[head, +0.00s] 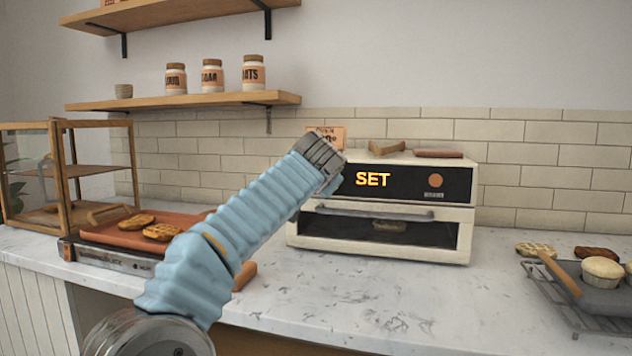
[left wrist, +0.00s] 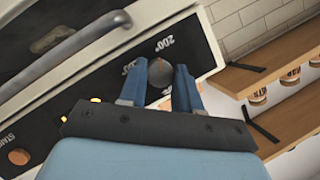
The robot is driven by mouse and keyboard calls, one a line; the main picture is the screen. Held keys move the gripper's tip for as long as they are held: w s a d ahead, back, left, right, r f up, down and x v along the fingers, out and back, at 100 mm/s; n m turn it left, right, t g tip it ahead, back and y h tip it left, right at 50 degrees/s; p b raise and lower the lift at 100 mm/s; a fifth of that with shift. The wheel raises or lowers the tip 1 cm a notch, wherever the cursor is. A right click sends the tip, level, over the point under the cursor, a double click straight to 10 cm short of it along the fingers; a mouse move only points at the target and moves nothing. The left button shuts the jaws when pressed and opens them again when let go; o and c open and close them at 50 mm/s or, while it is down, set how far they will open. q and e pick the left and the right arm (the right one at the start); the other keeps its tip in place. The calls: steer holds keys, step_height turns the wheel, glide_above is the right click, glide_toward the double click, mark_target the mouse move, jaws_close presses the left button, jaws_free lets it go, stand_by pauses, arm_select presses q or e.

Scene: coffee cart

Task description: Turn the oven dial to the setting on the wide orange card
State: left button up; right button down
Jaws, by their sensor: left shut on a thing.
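The cream oven (head: 380,247) stands on the counter with a black panel. Its display (head: 373,180) reads "SET". My left gripper (head: 332,182) is at the left end of that panel and hides the dial in the head view. In the left wrist view, the fingers (left wrist: 160,88) are shut on the dark round dial (left wrist: 160,72), one on each side. A "200°" label and another partly covered one show beside the dial. The orange card (head: 336,132) stands behind the oven top, partly hidden by my gripper; I cannot read its setting. My right gripper is out of view.
An oven handle (head: 375,213) runs below the panel, with a round orange button (head: 435,180) at right. A griddle with waffles (head: 160,231) is at left, a cooling rack (head: 570,310) with baked goods at right. The front counter middle is clear.

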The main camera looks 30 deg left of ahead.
arm_select(q)
steer(key=shift+f, duration=0.1)
stand_by(0.4)
steer(key=o, duration=1)
steer(key=shift+o, duration=0.2)
steer(key=b+v, duration=0.3)
steer(key=v, duration=1)
steer(key=shift+s+d, duration=0.25)
steer(key=shift+s, duration=0.05)
